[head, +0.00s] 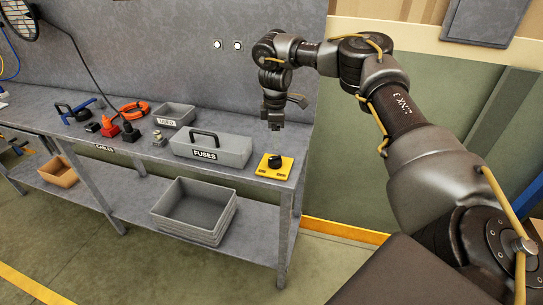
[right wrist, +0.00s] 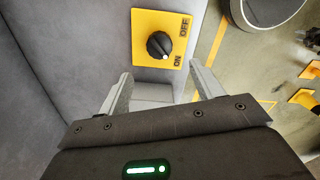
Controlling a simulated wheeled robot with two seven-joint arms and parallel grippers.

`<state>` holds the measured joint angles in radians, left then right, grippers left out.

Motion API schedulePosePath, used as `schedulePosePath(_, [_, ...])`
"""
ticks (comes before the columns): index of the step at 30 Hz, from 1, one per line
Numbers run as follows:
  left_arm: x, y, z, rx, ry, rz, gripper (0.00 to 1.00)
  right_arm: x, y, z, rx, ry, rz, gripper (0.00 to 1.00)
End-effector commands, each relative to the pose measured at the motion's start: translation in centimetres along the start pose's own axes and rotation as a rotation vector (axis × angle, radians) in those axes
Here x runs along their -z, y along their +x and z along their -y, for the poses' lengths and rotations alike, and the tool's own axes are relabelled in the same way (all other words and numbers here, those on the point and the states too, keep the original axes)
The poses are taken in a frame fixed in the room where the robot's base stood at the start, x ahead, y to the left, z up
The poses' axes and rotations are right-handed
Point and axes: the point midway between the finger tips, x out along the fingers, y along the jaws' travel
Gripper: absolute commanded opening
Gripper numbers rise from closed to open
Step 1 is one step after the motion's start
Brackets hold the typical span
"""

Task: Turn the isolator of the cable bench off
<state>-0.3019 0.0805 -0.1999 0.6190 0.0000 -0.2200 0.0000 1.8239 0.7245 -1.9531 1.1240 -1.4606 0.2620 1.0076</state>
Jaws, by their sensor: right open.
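The isolator is a yellow plate (head: 273,168) with a black rotary knob (head: 275,161), on the right end of the cable bench (head: 235,177). In the right wrist view the knob (right wrist: 159,45) has a white mark at its lower right, towards the word ON; OFF is printed above that. My right gripper (head: 275,123) hangs above the isolator, pointing down, apart from it. Its two fingers (right wrist: 160,78) are open with nothing between them; the knob lies ahead of the gap. My left gripper is out of view.
A grey FUSES box (head: 225,150) with a handle stands left of the isolator, and a grey LUGS bin (head: 174,112) further left. Several tools and red and black items lie beyond. Grey trays (head: 193,228) sit on the lower shelf. A grey panel stands behind the bench.

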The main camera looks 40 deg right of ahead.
Motion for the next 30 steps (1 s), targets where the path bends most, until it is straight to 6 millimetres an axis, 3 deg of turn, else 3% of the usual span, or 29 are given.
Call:
schedulePosePath(3, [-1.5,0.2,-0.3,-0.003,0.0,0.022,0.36,-0.1,2.0,0.1,0.004,0.001,0.001,0.66])
schedulePosePath(7, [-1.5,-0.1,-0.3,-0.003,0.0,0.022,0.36,-0.1,4.3,0.1,0.005,0.0,0.003,0.66])
schedulePosePath(16, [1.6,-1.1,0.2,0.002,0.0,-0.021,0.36,0.1,8.9,0.0,0.002,-0.002,0.003,0.66])
schedulePosePath(21, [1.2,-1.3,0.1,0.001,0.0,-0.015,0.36,0.1,10.0,0.0,0.001,-0.002,0.001,0.66])
schedulePosePath(30, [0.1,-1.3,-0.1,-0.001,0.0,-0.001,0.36,0.1,10.2,0.0,0.0,-0.002,0.001,0.65])
